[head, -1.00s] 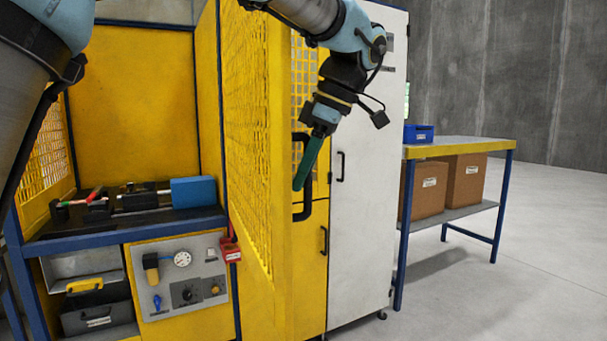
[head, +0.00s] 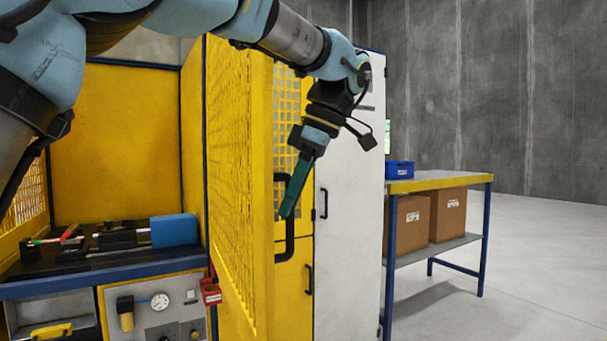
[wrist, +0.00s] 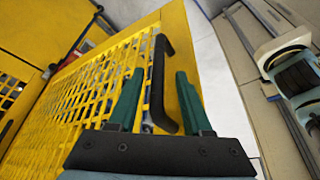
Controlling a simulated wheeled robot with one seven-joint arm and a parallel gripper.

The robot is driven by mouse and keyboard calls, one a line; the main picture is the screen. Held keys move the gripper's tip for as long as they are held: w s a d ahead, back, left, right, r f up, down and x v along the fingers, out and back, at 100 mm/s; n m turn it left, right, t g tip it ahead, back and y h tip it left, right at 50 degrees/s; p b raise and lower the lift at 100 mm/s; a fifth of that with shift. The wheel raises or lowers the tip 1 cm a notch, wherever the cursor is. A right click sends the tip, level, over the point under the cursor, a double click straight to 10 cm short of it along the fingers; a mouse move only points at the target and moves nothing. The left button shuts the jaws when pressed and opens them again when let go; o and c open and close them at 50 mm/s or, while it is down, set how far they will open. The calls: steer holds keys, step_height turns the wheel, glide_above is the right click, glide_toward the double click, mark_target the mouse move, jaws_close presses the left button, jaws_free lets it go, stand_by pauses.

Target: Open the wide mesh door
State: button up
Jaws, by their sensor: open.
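The wide mesh door (head: 232,170) is yellow with a mesh panel and stands swung open, seen at a steep angle in the head view. Its black handle (head: 287,235) is on the door's edge frame. My gripper (head: 285,214) is at the handle's upper part, pointing down. In the wrist view the green fingers are apart, and the handle (wrist: 157,85) lies between them. The mesh door also fills the left of the wrist view (wrist: 85,95). I cannot tell whether a finger touches the handle.
The bench (head: 150,258) inside the enclosure holds a blue block (head: 175,230) and tools. A white cabinet (head: 345,220) stands behind the door. A table (head: 440,181) with a blue bin (head: 399,169) and cardboard boxes (head: 447,214) is to the right. Floor at far right is clear.

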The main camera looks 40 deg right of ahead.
steer(key=v, duration=0.7)
steer(key=shift+s+r, duration=0.2)
steer(key=shift+r, duration=0.1)
